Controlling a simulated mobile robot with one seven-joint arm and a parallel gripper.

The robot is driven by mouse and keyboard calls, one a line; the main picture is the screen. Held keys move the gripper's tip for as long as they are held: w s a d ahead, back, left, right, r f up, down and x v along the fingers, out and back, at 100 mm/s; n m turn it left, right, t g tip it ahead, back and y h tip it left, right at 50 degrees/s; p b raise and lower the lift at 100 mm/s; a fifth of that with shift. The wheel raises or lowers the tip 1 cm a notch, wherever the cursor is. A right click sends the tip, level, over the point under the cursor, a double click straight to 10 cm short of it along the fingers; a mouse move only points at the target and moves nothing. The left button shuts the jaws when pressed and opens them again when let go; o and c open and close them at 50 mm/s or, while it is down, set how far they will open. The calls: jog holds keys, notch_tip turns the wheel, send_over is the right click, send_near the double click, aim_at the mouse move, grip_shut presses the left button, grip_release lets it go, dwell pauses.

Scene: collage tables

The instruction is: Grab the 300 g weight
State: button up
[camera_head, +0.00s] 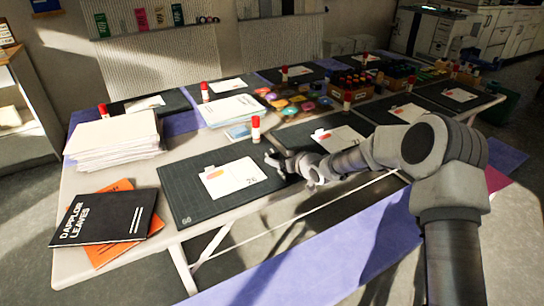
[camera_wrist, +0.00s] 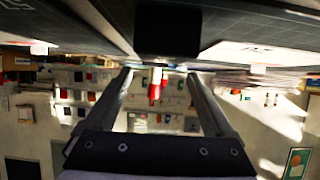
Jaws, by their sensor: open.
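I cannot pick out a weight marked 300 g in either view. In the head view my gripper (camera_head: 275,163) is low over the right edge of the near dark cutting mat (camera_head: 187,205), beside a white sheet (camera_head: 233,178) with an orange mark and partly legible digits. The wrist view is upside down, with the table at the top. There the two fingers of my gripper (camera_wrist: 158,72) are spread apart with nothing clearly held. A plain dark block (camera_wrist: 168,32) shows at the top between them; I cannot tell what it is.
A red-capped glue stick (camera_head: 255,129) stands behind the sheet; the wrist view shows a red-capped stick (camera_wrist: 155,90) between the fingers, farther off. A paper stack (camera_head: 115,140) and dark book (camera_head: 105,216) lie left. Paint pots (camera_head: 290,103) and a wooden crate (camera_head: 352,88) stand behind.

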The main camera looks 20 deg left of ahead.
aim_at(274, 155)
jog(key=shift+d+f+b+x, duration=0.1)
jog(key=shift+d+b+x, duration=0.1)
jog(key=shift+x, duration=0.95)
jog(key=shift+d+f+b+x, duration=0.1)
jog(key=shift+f+b+x, duration=0.1)
jog(key=shift+x, duration=0.95)
jog(key=shift+w+a+f, duration=0.15)
jog(key=shift+w+a, duration=0.2)
jog(key=shift+w, duration=0.2)
grip_shut()
